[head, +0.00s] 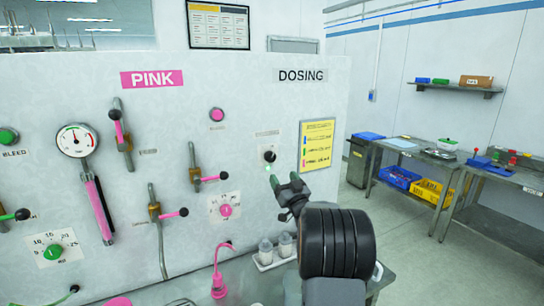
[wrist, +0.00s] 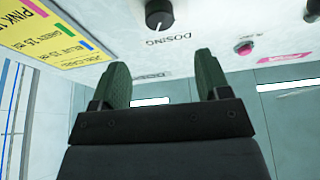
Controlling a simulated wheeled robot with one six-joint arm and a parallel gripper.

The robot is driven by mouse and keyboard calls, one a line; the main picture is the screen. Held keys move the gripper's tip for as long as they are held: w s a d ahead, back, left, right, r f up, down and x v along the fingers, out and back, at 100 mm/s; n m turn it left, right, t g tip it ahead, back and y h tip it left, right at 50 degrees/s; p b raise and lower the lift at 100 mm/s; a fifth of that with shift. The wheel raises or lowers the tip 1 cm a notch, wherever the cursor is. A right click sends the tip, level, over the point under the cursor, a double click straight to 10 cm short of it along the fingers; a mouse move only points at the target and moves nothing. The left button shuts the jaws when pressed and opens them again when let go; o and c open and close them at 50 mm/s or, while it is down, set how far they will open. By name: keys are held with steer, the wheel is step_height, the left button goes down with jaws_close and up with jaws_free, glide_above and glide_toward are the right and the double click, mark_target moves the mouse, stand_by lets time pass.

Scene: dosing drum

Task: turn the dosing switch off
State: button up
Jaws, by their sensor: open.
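The dosing switch (head: 269,156) is a small round black knob on the pale panel, under the DOSING sign (head: 301,76) and left of a yellow chart. In the wrist view the knob (wrist: 159,14) is at the top edge, partly cut off, with a white pointer mark and the word DOSING printed beside it. My gripper (head: 285,184) is just below and right of the knob in the head view, apart from it. In the wrist view my gripper (wrist: 162,75) shows two green fingers spread wide with nothing between them.
The yellow chart (head: 317,145) is right of the knob. A pink push button (head: 217,115), a pink dial (head: 225,210) and pink-handled levers (head: 210,179) are to the left. Below, white bottles (head: 266,251) stand in a tray. Worktables stand at the far right.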

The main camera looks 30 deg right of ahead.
mark_target(272, 158)
steer(key=p+x, duration=0.4)
steer(key=x, duration=0.6)
steer(key=shift+w, duration=0.3)
steer(key=c, duration=0.9)
